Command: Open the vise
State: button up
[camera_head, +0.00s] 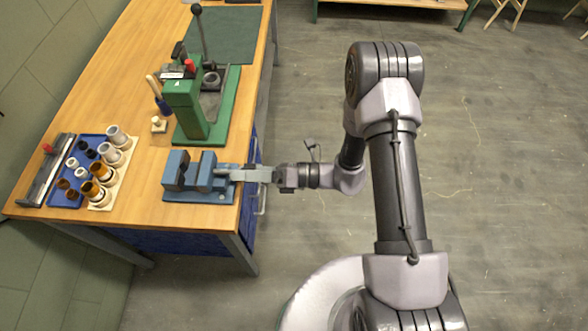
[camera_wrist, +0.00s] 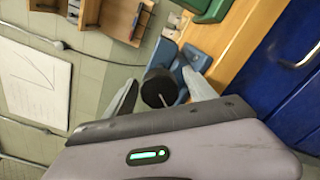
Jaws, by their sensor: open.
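The blue vise (camera_head: 175,172) is mounted near the right edge of the wooden workbench. Its two blocks show side by side, with a narrow dark gap between them. In the wrist view, parts of blue metal (camera_wrist: 196,58) show beyond the fingers. My gripper (camera_head: 224,173) reaches in from the right at the vise's screw end. In the wrist view, my gripper (camera_wrist: 160,80) is open, with one finger on each side of a dark round screw end (camera_wrist: 158,88). A thin light rod (camera_wrist: 182,98) shows at it. I cannot tell whether the fingers touch it.
A green press (camera_head: 188,100) with an upright lever stands behind the vise. A blue tray (camera_head: 66,190) and a light rack (camera_head: 122,180) with several cylinders are at the left. Blue drawers (camera_wrist: 290,85) are under the bench edge. The floor (camera_head: 480,150) to the right is clear.

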jog(key=s+d+p, duration=0.1)
jog(key=d+p, duration=0.1)
jog(key=d, duration=1.4)
jog(key=shift+s+d, duration=0.15)
jog(key=s+d+r+n+t+h+b, duration=0.1)
jog(key=s+r+n+h, duration=0.2)
jog(key=r+n+h, duration=0.2)
jog(key=s+d+r+n+t+h+b, duration=0.1)
jog(key=s+r+n+h, duration=0.3)
jog(key=r+n, duration=0.6)
jog(key=s+d+r+n+t+h+b, duration=0.1)
jog(key=s+r+n+t+h, duration=0.1)
jog(key=s+r+n+h, duration=0.2)
notch_tip(320, 180, up, 4)
jog(key=n+h, duration=0.3)
jog(key=n, duration=0.3)
jog(key=shift+s+d+f+t+b, duration=0.2)
jog(key=shift+d+t+b, duration=0.1)
jog(key=shift+d, duration=0.1)
